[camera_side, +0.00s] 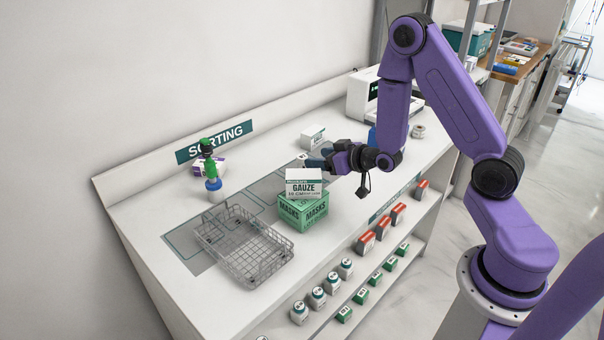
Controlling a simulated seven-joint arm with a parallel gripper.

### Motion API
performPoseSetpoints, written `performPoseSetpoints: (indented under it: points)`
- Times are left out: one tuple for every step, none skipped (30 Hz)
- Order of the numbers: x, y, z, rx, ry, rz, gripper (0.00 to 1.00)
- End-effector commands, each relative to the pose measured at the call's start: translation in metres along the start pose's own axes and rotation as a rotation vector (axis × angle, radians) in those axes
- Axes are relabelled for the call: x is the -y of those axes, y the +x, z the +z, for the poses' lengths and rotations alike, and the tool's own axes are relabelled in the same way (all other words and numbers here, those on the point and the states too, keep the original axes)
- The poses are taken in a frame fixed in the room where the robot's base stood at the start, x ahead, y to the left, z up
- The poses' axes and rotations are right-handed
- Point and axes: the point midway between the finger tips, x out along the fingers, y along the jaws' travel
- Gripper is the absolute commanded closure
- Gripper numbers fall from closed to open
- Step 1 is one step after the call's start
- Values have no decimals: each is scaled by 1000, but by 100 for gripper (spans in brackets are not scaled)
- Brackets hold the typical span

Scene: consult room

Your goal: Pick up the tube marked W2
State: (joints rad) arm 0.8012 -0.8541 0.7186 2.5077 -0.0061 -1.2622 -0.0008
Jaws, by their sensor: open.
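I cannot make out a tube marked W2 at this size. Slim green-topped items (209,168) stand upright at the left of the counter, one of them with a blue lower part; I cannot read any mark on them. My gripper (318,158) is open above the middle of the counter, pointing left, just behind a white gauze box (304,183). The gauze box sits on a green masks box (302,213). The boxes hide part of the counter below my gripper, so I cannot tell what lies there.
An empty-looking wire basket (243,243) stands on the front left of the counter. A small white box (313,136) lies behind my gripper, and a white machine (362,98) stands at the back right. Shelves below hold several bottles (317,297) and red-and-white boxes (365,243).

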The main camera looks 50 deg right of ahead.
Motion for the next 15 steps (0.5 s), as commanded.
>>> performPoseSetpoints:
  points:
    - [0, 2, 6, 3, 0, -1, 37]
    - [0, 3, 8, 3, 0, -1, 37]
    - [0, 4, 10, 1, 0, -1, 37]
    - [0, 5, 11, 0, 0, -1, 37]
    - [0, 6, 12, 0, 0, 0, 37]
    - [0, 8, 13, -1, 0, 0, 37]
    - [0, 10, 13, -1, 0, 0, 37]
    - [0, 12, 13, -2, 0, 0, 37]
    - [0, 15, 12, -3, 0, 0, 37]
    - [0, 17, 12, -2, 0, 0, 37]
    - [0, 20, 12, -1, 0, 0, 37]
    - [0, 23, 12, -2, 0, 0, 37]
    - [0, 25, 12, -2, 0, 0, 37]
    - [0, 27, 12, -2, 0, 0, 37]
    - [0, 30, 12, -2, 0, 0, 37]
